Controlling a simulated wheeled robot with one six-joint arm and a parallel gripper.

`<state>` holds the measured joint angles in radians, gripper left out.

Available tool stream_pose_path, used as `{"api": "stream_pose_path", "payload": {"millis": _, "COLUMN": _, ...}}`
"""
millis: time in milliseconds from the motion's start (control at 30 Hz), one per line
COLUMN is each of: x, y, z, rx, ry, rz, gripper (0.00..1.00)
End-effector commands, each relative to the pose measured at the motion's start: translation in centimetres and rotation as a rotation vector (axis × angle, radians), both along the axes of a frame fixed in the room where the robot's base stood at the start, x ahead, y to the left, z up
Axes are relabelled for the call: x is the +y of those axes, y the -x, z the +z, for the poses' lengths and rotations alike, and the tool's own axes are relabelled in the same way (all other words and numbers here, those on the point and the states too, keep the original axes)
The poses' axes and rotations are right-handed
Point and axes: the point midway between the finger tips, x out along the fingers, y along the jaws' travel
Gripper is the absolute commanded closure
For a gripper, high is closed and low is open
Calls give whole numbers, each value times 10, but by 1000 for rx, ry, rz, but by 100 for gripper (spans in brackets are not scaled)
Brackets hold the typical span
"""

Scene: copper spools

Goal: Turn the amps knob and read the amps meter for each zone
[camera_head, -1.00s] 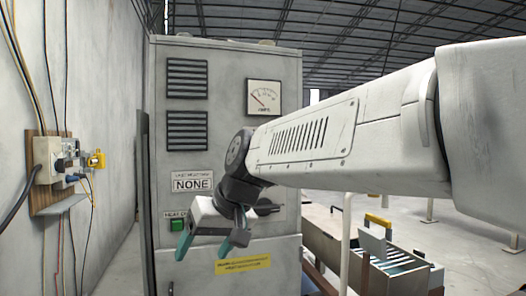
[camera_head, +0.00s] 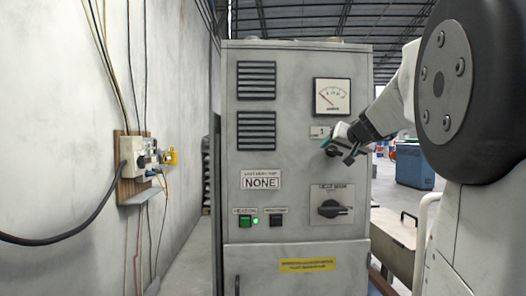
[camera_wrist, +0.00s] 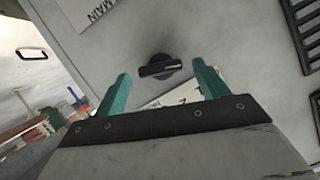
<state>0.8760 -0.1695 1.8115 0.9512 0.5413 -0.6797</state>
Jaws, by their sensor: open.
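The amps meter (camera_head: 332,96) is a square white dial in a dark frame at the upper right of the grey cabinet. Its needle slants to the left; the scale is too small to read. A black knob (camera_wrist: 160,66) on the panel lies ahead of my fingertips in the wrist view, its bar roughly level there. In the head view my gripper (camera_head: 338,152) is in front of that knob, below the meter, and partly hides it. My gripper (camera_wrist: 160,73) is open with teal fingers and nothing held; contact with the knob cannot be told.
A larger black switch (camera_head: 332,209) sits lower on the panel. A sign (camera_head: 261,180) reads NONE. Below it are a lit green button (camera_head: 245,221) and a dark button (camera_head: 276,220). A wall box (camera_head: 140,155) with cables is at left. A blue bin (camera_head: 414,168) stands behind at right.

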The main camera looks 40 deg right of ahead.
Motion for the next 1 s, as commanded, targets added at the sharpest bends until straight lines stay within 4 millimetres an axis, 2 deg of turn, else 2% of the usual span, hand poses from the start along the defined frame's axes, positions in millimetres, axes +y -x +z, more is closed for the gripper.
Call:
{"api": "stream_pose_path", "payload": {"millis": 200, "x": -7, "y": -16, "z": -6, "rx": 0, "ry": 0, "rz": 1, "gripper": 27}}
{"api": "stream_pose_path", "payload": {"millis": 467, "x": -7, "y": -17, "z": -7, "rx": 0, "ry": 1, "rz": 0, "gripper": 27}}
{"api": "stream_pose_path", "payload": {"millis": 633, "x": -7, "y": -17, "z": -7, "rx": 0, "ry": 1, "rz": 0, "gripper": 72}}
{"api": "stream_pose_path", "payload": {"millis": 1000, "x": -7, "y": -17, "z": -7, "rx": -20, "ry": -33, "rz": 0, "gripper": 72}}
